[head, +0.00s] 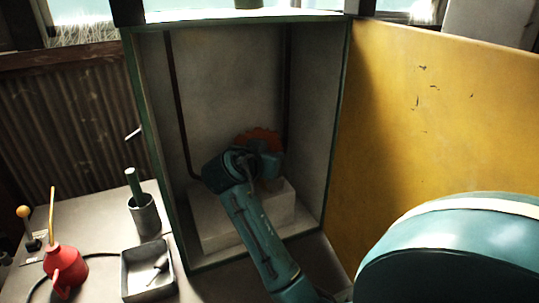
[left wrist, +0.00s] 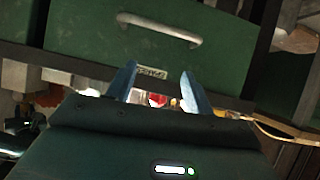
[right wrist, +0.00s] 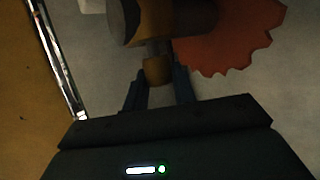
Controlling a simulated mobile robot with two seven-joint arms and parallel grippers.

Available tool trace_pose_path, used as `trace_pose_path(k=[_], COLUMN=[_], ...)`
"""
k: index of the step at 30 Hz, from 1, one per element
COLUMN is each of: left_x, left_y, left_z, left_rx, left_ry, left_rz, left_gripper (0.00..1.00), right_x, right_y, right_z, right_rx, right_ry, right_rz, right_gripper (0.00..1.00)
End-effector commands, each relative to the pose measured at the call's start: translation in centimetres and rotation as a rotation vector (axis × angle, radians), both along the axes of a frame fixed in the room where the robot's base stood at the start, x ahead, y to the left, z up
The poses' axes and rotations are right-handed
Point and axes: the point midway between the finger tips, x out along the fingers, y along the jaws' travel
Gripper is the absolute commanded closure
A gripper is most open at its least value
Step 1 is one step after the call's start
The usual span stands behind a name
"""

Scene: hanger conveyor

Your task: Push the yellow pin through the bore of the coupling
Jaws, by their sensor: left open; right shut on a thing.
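My right arm reaches into the open cabinet in the head view, and its gripper is hard to make out there. In the right wrist view my right gripper (right wrist: 159,76) is shut on the dull yellow head of the pin (right wrist: 157,68). The pin's narrower shaft runs up to the brownish coupling (right wrist: 185,17), which lies across the top of the view. How deep the shaft sits in the bore cannot be told. My left gripper (left wrist: 158,85) is open and empty in the left wrist view, in front of a green drawer (left wrist: 125,50).
An orange-red toothed wheel (right wrist: 235,38) is right beside the coupling; it also shows in the head view (head: 266,135). The cabinet (head: 338,130) has walls close around my arm and a yellow door (head: 440,110) at right. A red oil can (head: 66,268) and tray (head: 130,291) stand left.

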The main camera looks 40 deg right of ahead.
Motion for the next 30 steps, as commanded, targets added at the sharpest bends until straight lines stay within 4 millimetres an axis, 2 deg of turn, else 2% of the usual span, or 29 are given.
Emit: trace_pose_path(k=[19, 20, 21, 24, 30], left_x=[0.07, 0.07, 0.07, 0.07, 0.08], left_y=[0.03, 0.03, 0.02, 0.01, -0.04], left_z=[-0.59, -0.58, -0.54, -0.56, -0.6], left_rx=[0.0, 0.0, 0.0, -0.001, -0.004], left_ry=[-0.004, -0.004, -0.004, -0.003, -0.002], left_rz=[-0.001, -0.001, 0.001, 0.002, 0.004], left_gripper=[0.48, 0.48, 0.48, 0.48, 0.48], right_x=[-0.01, -0.01, -0.01, -0.01, 0.0], right_y=[-0.01, -0.02, -0.01, -0.01, -0.01], right_z=[-1.05, -1.03, -0.99, -0.99, -0.98], right_rx=[0.0, 0.0, 0.0, 0.0, 0.0], right_ry=[0.0, 0.0, 0.0, 0.0, 0.0], right_rz=[-0.001, -0.001, -0.001, 0.0, 0.0], right_gripper=[0.96, 0.73, 0.7, 0.63, 0.63])
